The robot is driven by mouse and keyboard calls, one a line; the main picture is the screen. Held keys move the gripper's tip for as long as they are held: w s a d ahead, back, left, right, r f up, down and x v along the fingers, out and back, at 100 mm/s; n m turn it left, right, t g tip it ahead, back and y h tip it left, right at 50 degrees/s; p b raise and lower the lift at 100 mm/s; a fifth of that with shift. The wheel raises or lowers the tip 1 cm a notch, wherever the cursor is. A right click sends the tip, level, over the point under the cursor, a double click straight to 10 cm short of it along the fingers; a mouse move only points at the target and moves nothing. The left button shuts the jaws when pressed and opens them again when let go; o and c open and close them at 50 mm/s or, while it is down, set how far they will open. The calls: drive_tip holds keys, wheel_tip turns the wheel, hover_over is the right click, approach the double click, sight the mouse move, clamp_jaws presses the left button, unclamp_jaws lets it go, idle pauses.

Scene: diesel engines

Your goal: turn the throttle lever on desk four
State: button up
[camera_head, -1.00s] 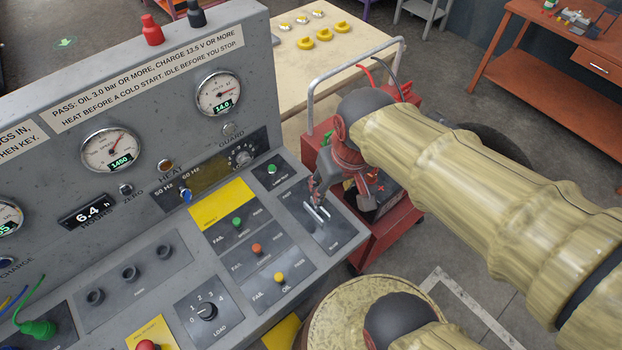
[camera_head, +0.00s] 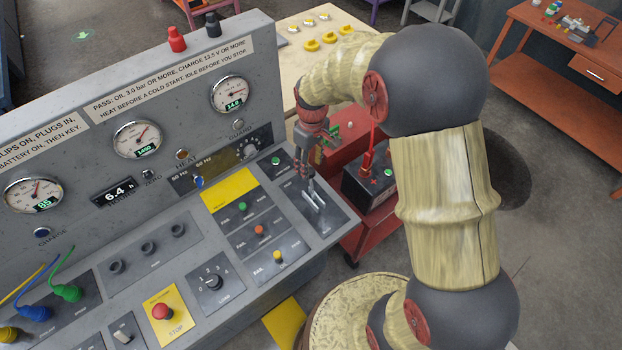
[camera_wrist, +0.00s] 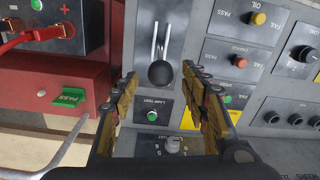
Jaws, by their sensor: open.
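The throttle lever (camera_head: 314,194) stands on a dark plate at the right end of the grey desk. In the wrist view its round black knob (camera_wrist: 160,74) and two bright metal rods show just beyond the fingertips. My gripper (camera_head: 305,172) points down over the lever from above. In the wrist view my gripper (camera_wrist: 160,78) is open, with one finger on each side of the knob's line. I cannot tell whether a finger touches the knob. In the head view the knob is hidden by the fingers. No desk number is readable.
A red cart (camera_head: 345,150) with a black battery (camera_head: 368,188) stands close to the desk's right end. Test lamps (camera_head: 259,230) and a red stop button (camera_head: 162,311) lie left of the lever. The upright gauge panel (camera_head: 180,110) rises behind. Open floor lies to the right.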

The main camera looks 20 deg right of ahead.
sight(311, 185)
wheel_tip(311, 185, down, 7)
drive_tip(key=shift+s+a+f, duration=0.1)
drive_tip(key=shift+f, duration=0.05)
drive_tip(key=shift+c, duration=0.2)
clamp_jaws()
idle(0.6)
idle(0.4)
